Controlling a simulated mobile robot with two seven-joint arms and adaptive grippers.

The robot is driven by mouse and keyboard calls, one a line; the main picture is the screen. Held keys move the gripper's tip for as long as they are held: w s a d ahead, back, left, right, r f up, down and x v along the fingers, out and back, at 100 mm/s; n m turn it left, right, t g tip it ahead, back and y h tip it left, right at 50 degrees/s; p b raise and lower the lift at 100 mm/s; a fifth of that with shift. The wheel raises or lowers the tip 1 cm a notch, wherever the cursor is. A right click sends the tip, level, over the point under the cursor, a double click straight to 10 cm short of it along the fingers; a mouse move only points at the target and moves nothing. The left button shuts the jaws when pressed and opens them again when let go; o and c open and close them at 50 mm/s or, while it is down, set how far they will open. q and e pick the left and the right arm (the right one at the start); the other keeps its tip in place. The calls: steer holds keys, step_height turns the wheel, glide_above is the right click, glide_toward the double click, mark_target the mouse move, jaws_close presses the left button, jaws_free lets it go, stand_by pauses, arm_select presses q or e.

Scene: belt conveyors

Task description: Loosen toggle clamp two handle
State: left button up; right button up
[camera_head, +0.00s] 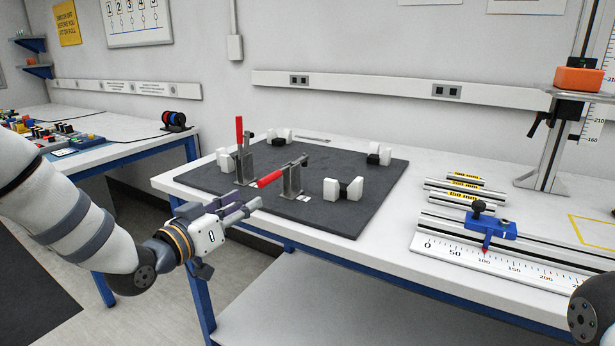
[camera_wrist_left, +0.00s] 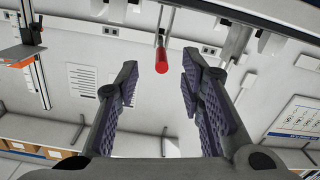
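Two toggle clamps stand on the dark mat (camera_head: 345,222). One clamp (camera_head: 242,165) has its red handle (camera_head: 239,138) upright. The other clamp (camera_head: 292,178), nearer the mat's middle, has its red handle (camera_head: 270,179) lying nearly level, its end toward my left gripper. I cannot read which is number two. My left gripper (camera_head: 248,204) is open and empty by the mat's front left edge, just short of the level handle. In the left wrist view, a red handle end (camera_wrist_left: 161,62) shows beyond and between the spread fingers (camera_wrist_left: 158,78), apparently not touched. My right gripper is out of view.
White blocks with black parts (camera_head: 343,189) stand around the mat. To the right lie a ruler rail with a blue slider (camera_head: 490,226) and several yellow-labelled bars (camera_head: 459,187). A second bench (camera_head: 125,152) stands at the left, across a floor gap.

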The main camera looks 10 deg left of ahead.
mark_target(284, 170)
arm_select(q)
steer(key=x, duration=0.4)
steer(key=r+b+x, duration=0.1)
steer(key=x, duration=0.3)
steer(key=b+x, duration=0.1)
steer(key=x, duration=0.2)
steer(key=shift+w+a+r, duration=0.15)
steer(key=shift+w, duration=0.4)
steer(key=shift+w+r, duration=0.1)
steer(key=shift+w, duration=0.1)
steer(key=shift+r, duration=0.1)
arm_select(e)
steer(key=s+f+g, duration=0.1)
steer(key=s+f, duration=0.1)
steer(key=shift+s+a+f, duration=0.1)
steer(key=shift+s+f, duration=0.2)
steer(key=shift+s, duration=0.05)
arm_select(q)
jaws_close()
